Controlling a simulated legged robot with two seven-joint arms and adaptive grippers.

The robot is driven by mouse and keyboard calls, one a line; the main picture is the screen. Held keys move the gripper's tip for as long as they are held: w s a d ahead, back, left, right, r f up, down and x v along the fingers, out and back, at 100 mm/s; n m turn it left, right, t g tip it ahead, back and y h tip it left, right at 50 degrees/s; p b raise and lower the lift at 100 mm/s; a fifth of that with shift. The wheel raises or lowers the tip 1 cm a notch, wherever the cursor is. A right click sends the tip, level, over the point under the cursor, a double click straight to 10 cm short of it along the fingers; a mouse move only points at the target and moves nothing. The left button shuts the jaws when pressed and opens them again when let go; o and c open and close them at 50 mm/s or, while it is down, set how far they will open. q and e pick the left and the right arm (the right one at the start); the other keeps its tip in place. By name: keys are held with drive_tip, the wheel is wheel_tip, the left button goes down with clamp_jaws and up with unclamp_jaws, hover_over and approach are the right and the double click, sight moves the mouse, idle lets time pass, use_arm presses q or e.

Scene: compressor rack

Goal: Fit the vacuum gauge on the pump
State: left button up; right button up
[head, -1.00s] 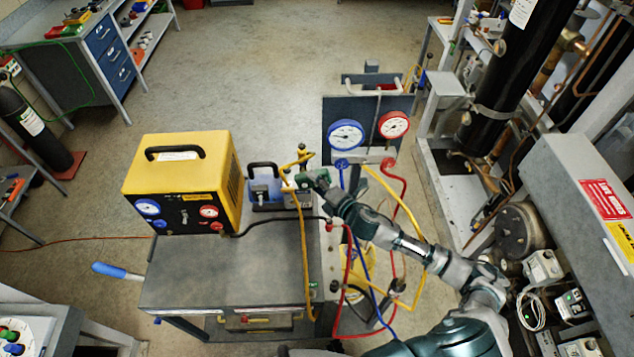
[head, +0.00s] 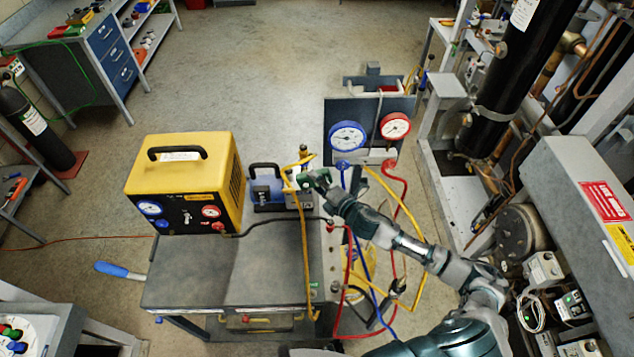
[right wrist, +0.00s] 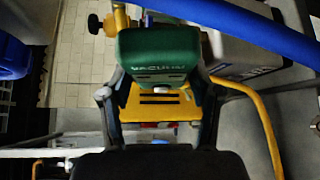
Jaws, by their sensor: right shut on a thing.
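The vacuum gauge, a green block with lettering on its face, shows in the right wrist view (right wrist: 160,50). My right gripper (right wrist: 158,88) is shut on it, with one finger on each side. In the head view my right gripper (head: 314,181) is at the back right of the cart, beside the pump. The pump (head: 265,187) is blue and grey with a black handle, and stands on the cart next to the yellow machine. Whether the gauge touches the pump's fitting is hidden. My left gripper is not in view.
The yellow machine (head: 185,183) stands on the grey cart top (head: 225,275). A yellow hose (head: 305,245) hangs by the pump. A manifold with a blue dial (head: 347,136) and a red dial (head: 395,126) stands behind, its hoses near my arm. The cart's front is clear.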

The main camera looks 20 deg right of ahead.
drive_tip(key=o, duration=1.2)
drive_tip(key=shift+a+r, duration=0.1)
drive_tip(key=shift+c, duration=0.2)
drive_tip(key=shift+o, duration=0.3)
drive_tip(key=shift+o, duration=0.9)
drive_tip(key=d+p+v, duration=0.1)
drive_tip(key=v, duration=0.6)
drive_tip(key=shift+w+d, duration=0.2)
drive_tip(key=shift+w, duration=0.05)
